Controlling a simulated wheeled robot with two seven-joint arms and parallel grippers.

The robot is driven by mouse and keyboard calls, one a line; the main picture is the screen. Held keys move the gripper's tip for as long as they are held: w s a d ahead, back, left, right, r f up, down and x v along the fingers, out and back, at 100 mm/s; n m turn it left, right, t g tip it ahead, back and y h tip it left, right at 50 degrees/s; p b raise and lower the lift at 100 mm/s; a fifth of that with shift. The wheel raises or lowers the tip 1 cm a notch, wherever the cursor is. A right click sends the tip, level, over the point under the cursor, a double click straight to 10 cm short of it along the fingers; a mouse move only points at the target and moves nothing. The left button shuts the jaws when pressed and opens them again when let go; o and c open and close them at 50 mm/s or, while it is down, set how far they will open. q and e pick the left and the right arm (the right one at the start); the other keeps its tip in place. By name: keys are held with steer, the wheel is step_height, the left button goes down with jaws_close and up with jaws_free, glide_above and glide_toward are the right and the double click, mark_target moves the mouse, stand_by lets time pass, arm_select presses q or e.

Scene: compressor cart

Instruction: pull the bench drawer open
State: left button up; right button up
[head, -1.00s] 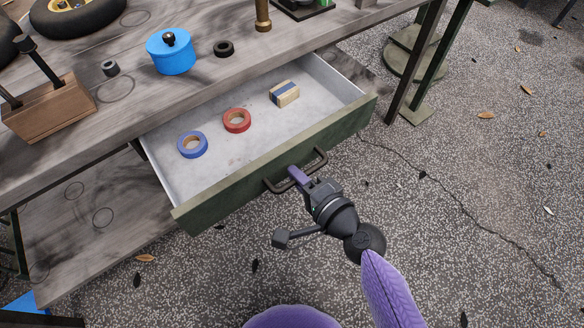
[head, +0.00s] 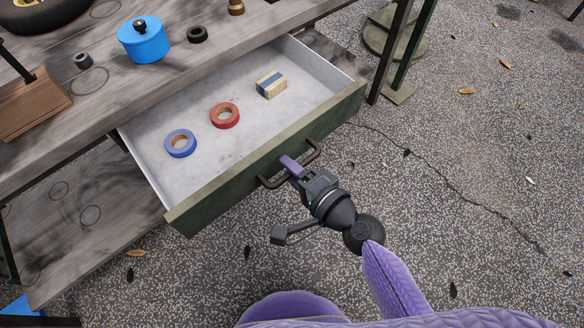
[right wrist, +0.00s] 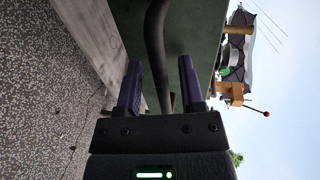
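The bench drawer (head: 285,157) has a green front and a pale grey inside, and stands well out from under the bench top. Its dark bar handle (head: 272,184) is on the front; the handle (right wrist: 155,45) also shows in the right wrist view. My right gripper (head: 291,167) is at the handle, reaching in from below. In the right wrist view its two purple fingers (right wrist: 160,85) stand apart on either side of the bar, with gaps showing, so it is open around the handle. My left gripper is not in view.
The drawer holds a blue tape roll (head: 180,143), a red tape roll (head: 225,115) and a tan block (head: 271,85). A blue pot (head: 143,40) and other items stand on the bench top (head: 100,110). The cracked, speckled floor (head: 470,230) at right is open, with scattered leaves.

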steer(key=shift+s, duration=0.1)
steer(key=b+v, duration=0.1)
steer(key=v, duration=0.8)
steer(key=shift+s+d, duration=0.25)
steer(key=shift+s, duration=0.05)
steer(key=shift+r, duration=0.1)
